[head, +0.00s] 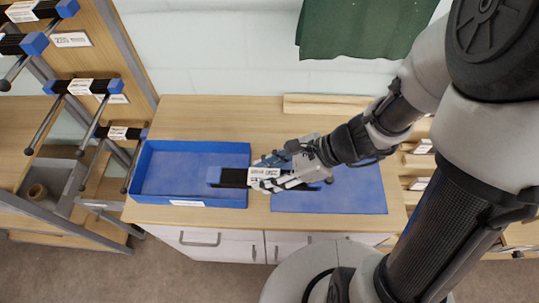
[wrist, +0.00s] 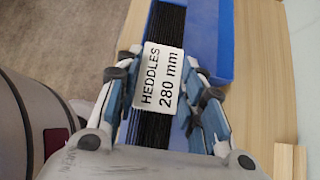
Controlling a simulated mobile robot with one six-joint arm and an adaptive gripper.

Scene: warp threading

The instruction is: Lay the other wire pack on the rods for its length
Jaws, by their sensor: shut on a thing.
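My gripper (head: 272,174) is shut on a wire pack (head: 233,177), a bundle of black wires with blue ends and a white label around its middle. In the wrist view the label on the pack (wrist: 168,22) reads "HEDDLES 280 mm", and the gripper's fingers (wrist: 163,75) press on both sides of it. The pack lies level across the right wall of the blue tray and the blue mat; I cannot tell its height above them. Rods (head: 98,120) stick out from the rack at the left, with several similar packs (head: 84,86) on them.
The blue tray (head: 190,146) looks empty apart from the pack's end over it. The blue mat (head: 352,196) lies to its right on the wooden counter (head: 220,108). A wooden strip (head: 325,104) lies at the back. A green cloth (head: 365,28) hangs on the wall.

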